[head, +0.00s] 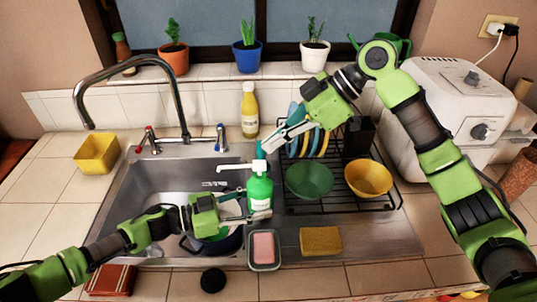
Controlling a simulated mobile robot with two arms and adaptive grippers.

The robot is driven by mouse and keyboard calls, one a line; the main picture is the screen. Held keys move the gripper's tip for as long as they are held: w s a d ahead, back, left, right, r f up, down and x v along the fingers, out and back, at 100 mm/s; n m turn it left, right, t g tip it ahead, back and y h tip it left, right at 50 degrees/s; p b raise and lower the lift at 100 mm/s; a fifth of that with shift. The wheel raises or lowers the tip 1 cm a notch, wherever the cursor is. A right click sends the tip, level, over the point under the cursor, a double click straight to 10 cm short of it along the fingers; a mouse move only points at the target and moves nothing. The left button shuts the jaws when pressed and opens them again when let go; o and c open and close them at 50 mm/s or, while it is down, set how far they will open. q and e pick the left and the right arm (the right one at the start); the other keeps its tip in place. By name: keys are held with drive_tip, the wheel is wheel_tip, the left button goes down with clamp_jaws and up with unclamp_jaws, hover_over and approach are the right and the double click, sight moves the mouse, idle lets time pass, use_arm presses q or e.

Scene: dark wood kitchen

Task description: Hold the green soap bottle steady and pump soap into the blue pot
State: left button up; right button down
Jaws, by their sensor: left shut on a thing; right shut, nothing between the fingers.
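The green soap bottle (261,190) stands upright near the sink's right edge, its white pump (236,168) on top with the spout pointing left. My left gripper (262,207) is shut on the bottle's lower body from the left. My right gripper (268,147) is shut and empty, its fingertips just above the pump head; I cannot tell if they touch it. A dark blue pot (232,243) sits in the front right of the sink, below and left of the bottle, largely hidden by my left gripper.
A dish rack (379,203) with a green bowl (309,180), a yellow bowl (369,178) and plates stands right of the bottle. A pink soap dish (264,250) and a sponge (320,240) lie in front. The faucet (180,112) arches over the sink (150,185). A yellow bottle (249,112) stands behind.

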drive_tip(key=v, duration=0.8)
drive_tip(key=shift+d, duration=0.2)
drive_tip(key=shift+r, duration=0.1)
use_arm(q)
drive_tip(key=o, duration=0.9)
